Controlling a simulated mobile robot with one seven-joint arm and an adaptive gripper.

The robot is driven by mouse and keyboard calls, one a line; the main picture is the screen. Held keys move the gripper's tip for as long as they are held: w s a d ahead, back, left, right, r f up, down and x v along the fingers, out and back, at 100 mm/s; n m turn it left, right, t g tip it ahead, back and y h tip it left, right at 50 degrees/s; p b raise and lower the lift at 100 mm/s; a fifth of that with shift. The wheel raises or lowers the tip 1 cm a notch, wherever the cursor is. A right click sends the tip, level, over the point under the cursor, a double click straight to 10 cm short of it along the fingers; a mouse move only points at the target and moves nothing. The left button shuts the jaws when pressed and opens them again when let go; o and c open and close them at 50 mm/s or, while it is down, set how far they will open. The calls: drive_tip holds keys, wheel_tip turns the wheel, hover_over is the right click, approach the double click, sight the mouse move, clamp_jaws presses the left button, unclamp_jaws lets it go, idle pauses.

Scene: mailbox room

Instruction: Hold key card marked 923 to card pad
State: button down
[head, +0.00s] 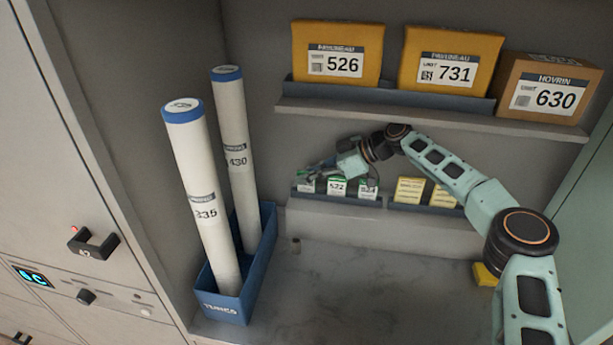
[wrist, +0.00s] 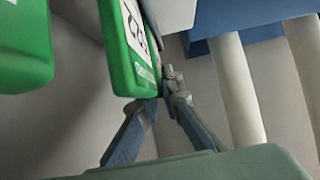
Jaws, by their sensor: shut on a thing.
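My gripper (head: 312,172) is at the left end of a low blue card rack (head: 340,199) in the head view. In the wrist view my gripper (wrist: 160,92) is shut on the edge of a green card (wrist: 139,45) with a white label. The label's number cannot be read there, so I cannot tell if it is 923. Another green card (wrist: 25,45) shows at the left of the wrist view. In the head view a green card marked 522 (head: 337,187) stands in the rack, with another green card (head: 368,188) beside it. I cannot identify a card pad.
Yellow cards (head: 410,190) stand in a rack to the right. Parcels 526 (head: 337,55), 731 (head: 452,60) and 630 (head: 550,90) sit on the shelf above. A blue bin (head: 257,265) holds two tall tubes at left. The counter (head: 350,285) is mostly clear.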

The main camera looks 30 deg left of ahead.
drive_tip(key=shift+r, duration=0.15)
drive_tip(key=shift+s+r, duration=0.1)
drive_tip(key=shift+r, duration=1.5)
